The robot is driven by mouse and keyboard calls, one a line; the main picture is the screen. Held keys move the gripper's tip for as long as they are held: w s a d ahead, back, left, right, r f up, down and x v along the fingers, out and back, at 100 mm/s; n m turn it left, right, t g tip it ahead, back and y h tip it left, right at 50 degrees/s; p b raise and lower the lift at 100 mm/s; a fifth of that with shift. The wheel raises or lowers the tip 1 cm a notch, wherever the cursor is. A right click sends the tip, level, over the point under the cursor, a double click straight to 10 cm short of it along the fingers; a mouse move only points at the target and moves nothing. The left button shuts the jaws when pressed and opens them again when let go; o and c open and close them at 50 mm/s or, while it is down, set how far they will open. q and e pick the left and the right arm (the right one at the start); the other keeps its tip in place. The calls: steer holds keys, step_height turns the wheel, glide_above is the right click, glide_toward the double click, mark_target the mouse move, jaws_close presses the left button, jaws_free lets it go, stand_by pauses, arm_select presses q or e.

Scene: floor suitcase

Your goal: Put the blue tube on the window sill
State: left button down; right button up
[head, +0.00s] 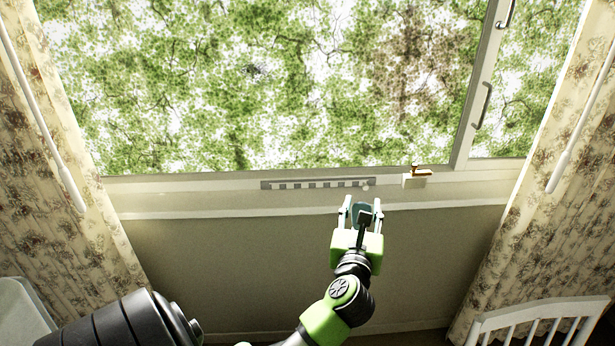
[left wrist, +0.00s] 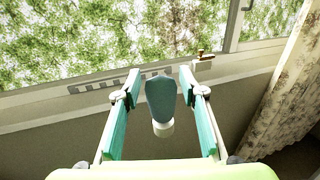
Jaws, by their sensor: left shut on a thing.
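My left gripper (head: 362,207) is shut on the blue tube (head: 357,212). In the left wrist view the tube (left wrist: 160,97) stands between the two teal-padded fingers of the gripper (left wrist: 160,84), its wide blue end up and a white cap at the lower end. The window sill (head: 200,202) is the pale ledge running under the window, and it also shows in the left wrist view (left wrist: 40,118). The gripper and tube are in front of the sill's front edge in the picture; the gap between them is hard to judge. My right gripper is not in view.
A slotted grey vent strip (head: 318,184) lies along the sill's back, and a small white block with a brass latch (head: 416,179) is to its right. Flowered curtains hang at both sides. A white slatted chair back (head: 545,315) is at lower right. The sill's left stretch is clear.

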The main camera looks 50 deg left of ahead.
arm_select(q)
steer(key=w+a+r+n+g+y+p, duration=0.35)
steer(key=w+a+r, duration=0.35)
steer(key=w+a, duration=0.25)
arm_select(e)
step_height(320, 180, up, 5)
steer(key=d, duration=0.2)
arm_select(q)
steer(key=w+a+f+b, duration=0.2)
steer(key=a+f+b, duration=1)
steer(key=a+b, duration=0.1)
steer(key=shift+a+f, duration=0.15)
steer(key=shift+f, duration=0.2)
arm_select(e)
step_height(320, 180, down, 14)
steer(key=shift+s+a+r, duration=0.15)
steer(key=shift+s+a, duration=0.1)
arm_select(q)
steer(key=shift+w, duration=0.1)
